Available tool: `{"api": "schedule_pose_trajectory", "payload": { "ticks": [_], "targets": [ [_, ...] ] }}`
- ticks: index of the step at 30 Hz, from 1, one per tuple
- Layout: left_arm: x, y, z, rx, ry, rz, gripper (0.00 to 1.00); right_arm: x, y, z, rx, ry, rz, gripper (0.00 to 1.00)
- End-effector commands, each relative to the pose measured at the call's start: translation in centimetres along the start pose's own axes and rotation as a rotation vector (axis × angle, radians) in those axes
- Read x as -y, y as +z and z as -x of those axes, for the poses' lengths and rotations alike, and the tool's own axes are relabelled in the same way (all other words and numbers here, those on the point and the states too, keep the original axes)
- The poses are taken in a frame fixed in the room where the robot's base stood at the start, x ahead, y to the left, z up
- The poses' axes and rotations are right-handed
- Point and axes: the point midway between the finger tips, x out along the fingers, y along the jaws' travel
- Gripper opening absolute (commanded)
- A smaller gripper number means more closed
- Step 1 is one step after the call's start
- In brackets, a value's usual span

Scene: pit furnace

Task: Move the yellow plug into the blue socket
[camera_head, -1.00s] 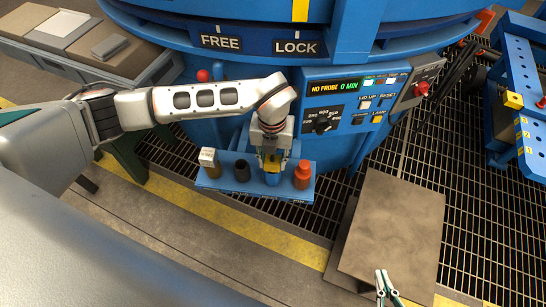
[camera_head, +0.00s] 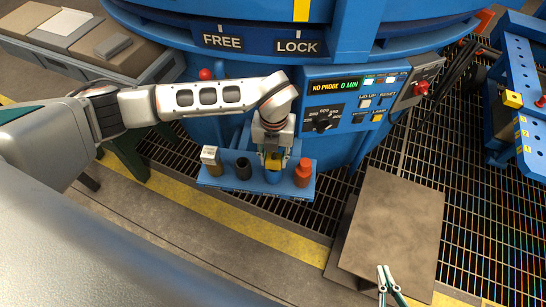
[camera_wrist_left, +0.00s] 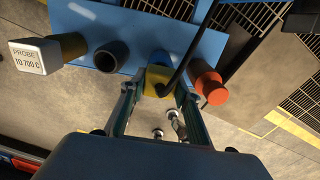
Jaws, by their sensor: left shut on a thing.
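My left gripper (camera_head: 272,160) is shut on the yellow plug (camera_wrist_left: 157,91), upright over the shelf on the furnace front. The blue socket (camera_head: 272,177) is directly below the plug; in the left wrist view the socket (camera_wrist_left: 160,58) lines up with the plug's far end. The fingers partly cover the plug, and I cannot tell whether it is seated in the socket or just above it. A dark cable (camera_wrist_left: 183,76) runs by the plug. My right gripper (camera_head: 384,268) shows only its fingertips at the bottom, over the brown plate, with nothing seen between them.
The blue shelf (camera_head: 225,184) also carries a white-labelled probe (camera_head: 210,156), a black socket (camera_head: 243,168) and an orange-red socket (camera_head: 303,172) close to the gripper. The control panel (camera_head: 345,105) stands behind. A brown plate (camera_head: 392,222) lies at lower right.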

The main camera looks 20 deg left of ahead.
Motion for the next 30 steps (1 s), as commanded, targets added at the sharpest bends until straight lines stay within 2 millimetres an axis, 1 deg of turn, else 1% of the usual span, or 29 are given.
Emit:
{"api": "schedule_pose_trajectory", "payload": {
  "ticks": [4,22,30],
  "targets": [
    [0.03,0.03,0.08,0.001,-0.001,0.000,0.09,-0.11,-0.39,0.04,-0.006,0.002,0.001,0.00],
    [-0.01,0.00,-0.01,0.000,0.000,0.000,0.09,-0.07,-0.38,0.05,-0.006,0.001,0.000,0.00],
    [-0.01,0.06,0.11,0.001,0.001,0.001,0.09,-0.23,-1.01,0.12,-0.016,0.004,0.003,0.00]
  ]
}}
